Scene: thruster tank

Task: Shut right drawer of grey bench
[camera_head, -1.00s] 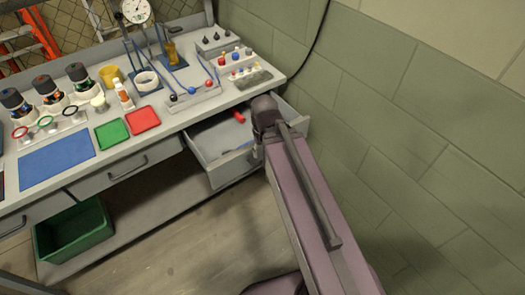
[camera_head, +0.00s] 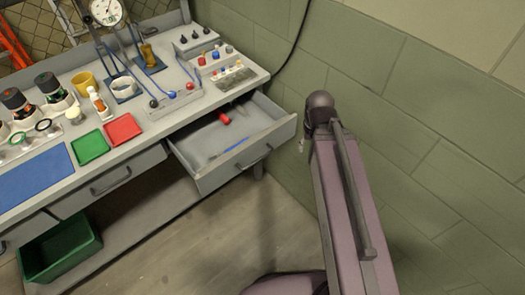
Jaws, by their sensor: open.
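The grey bench (camera_head: 118,162) fills the left half of the view. Its right drawer (camera_head: 235,165) is pulled well out, and its inside shows. A red cylinder (camera_head: 225,119) and a thin blue item (camera_head: 236,144) lie in it. The drawer's front panel faces down and right in the picture, with a dark handle. My arm stands to the right of the drawer, apart from it in the picture. My gripper cannot be made out; my arm hides that area, and only a small pale bit shows beside the arm's top joint.
The bench's middle drawer (camera_head: 140,166) looks shut. A green bin (camera_head: 62,250) stands on the lower shelf. Red (camera_head: 123,130) and green (camera_head: 90,147) trays lie on the top. A block wall (camera_head: 430,110) stands close on the right. The floor before the drawer is clear.

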